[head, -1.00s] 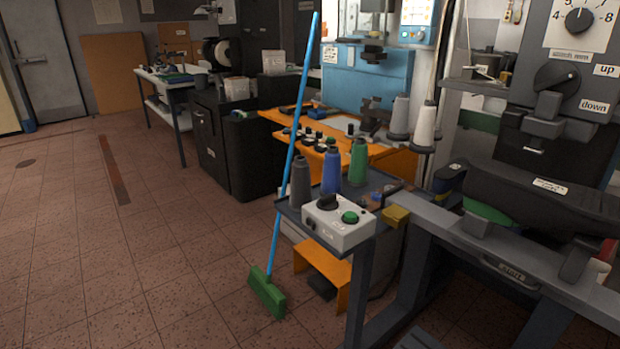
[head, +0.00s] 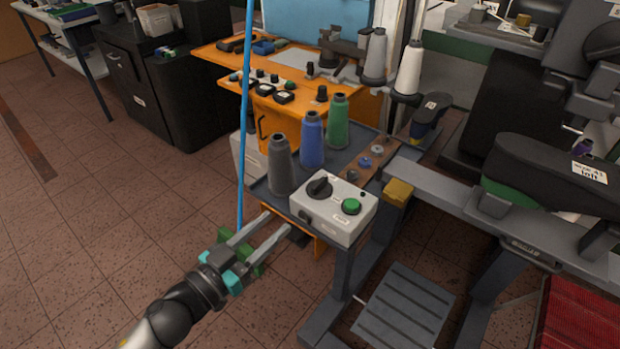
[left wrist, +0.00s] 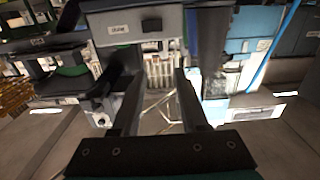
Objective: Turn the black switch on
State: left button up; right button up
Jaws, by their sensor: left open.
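The black switch (head: 320,187) is a rotary knob on top of a light grey control box (head: 338,226). A green button (head: 351,206) sits to its right on the same box. The box stands at the front corner of a small dark table. My left gripper (head: 279,222) is open and empty, left of the box and a little below its top, with its fingers pointing toward it. In the left wrist view the two fingers (left wrist: 157,80) are apart, with a grey labelled box front beyond them. My right gripper is not in view.
Grey, blue (head: 312,140) and green thread cones stand behind the box. A blue broom handle (head: 243,110) rises upright behind my left gripper. A yellow block (head: 398,192) and a grey machine frame lie to the right. Open tiled floor is at left.

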aim_at(312, 188)
pick_arm(q)
jog(key=b+x, duration=0.1)
jog(key=x, duration=1.3)
jog(key=shift+c, duration=0.3)
jog(key=shift+f, duration=0.1)
grip_shut()
